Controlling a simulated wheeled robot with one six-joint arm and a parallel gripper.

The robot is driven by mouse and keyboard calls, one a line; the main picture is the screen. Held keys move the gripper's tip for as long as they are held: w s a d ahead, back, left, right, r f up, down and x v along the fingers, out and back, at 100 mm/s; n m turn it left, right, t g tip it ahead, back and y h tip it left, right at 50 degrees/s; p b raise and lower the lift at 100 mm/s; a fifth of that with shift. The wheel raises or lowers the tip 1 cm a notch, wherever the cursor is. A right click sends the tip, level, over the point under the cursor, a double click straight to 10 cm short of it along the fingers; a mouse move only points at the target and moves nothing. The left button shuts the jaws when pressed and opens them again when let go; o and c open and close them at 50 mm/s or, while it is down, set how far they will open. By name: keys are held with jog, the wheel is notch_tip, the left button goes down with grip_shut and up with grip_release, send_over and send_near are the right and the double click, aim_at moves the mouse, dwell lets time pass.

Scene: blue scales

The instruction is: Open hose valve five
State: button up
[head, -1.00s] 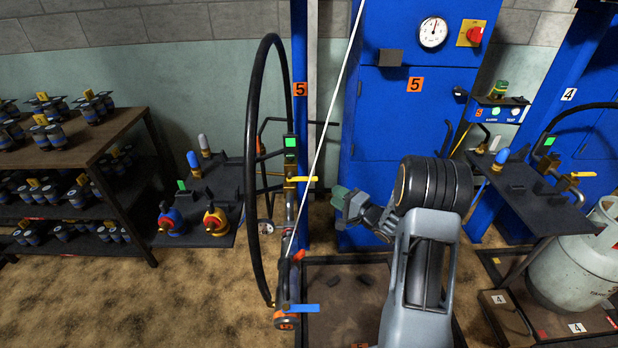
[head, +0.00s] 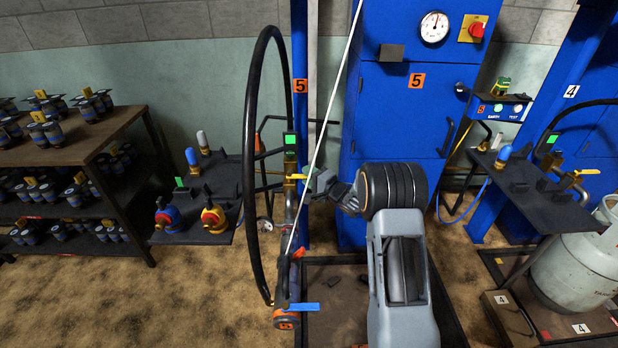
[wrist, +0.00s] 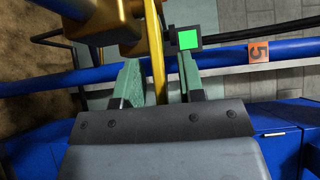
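Hose valve five is a brass valve with a yellow lever (head: 297,177) on the upright pipe, beside the blue post marked 5 in the head view. In the wrist view the yellow lever (wrist: 157,55) runs lengthwise between my gripper's two green fingers. My gripper (wrist: 158,75) is open, with a gap visible on each side of the lever. In the head view my gripper (head: 322,183) is at the lever's right end and hides part of it. Whether a finger touches the lever cannot be told.
A black hose (head: 252,160) loops left of the pipe. A pale diagonal cable (head: 330,112) crosses in front of the post. A blue cabinet (head: 400,110) stands behind my arm. A blue lever (head: 304,307) sits lower down. A green light (wrist: 188,39) is close to the valve.

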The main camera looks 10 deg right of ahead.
jog(key=shift+c, duration=0.5)
grip_shut()
